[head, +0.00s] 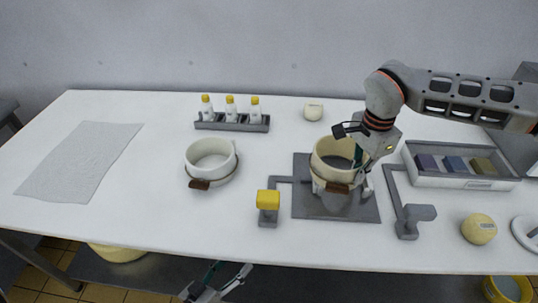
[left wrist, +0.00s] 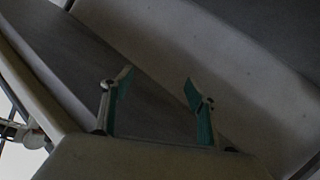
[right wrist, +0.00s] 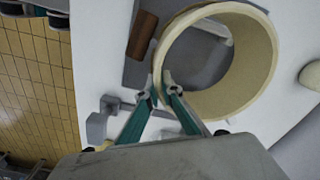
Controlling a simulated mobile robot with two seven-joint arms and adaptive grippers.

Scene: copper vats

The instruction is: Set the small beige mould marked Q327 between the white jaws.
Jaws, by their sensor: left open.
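The beige mould (head: 325,148), an open ring with a brown piece low on its front, is upright over the grey plate (head: 300,207). It also shows in the right wrist view (right wrist: 262,60). White jaw parts (head: 368,187) show beside its lower sides; whether it rests fully down between them I cannot tell. No Q327 marking is readable. My right gripper (head: 360,158) is at the mould's right rim; in the right wrist view its fingertips (right wrist: 161,92) close on the wall. My left gripper (head: 228,270) is open and empty, below the table's front edge.
A whiter mould (head: 211,175) stands left. Yellow-capped bottles (head: 231,107) stand in a rack behind. A yellow-topped post (head: 268,206) and grey lever (head: 413,218) flank the plate. A tray of coloured blocks (head: 468,182) and a pale round lump (head: 479,229) are right.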

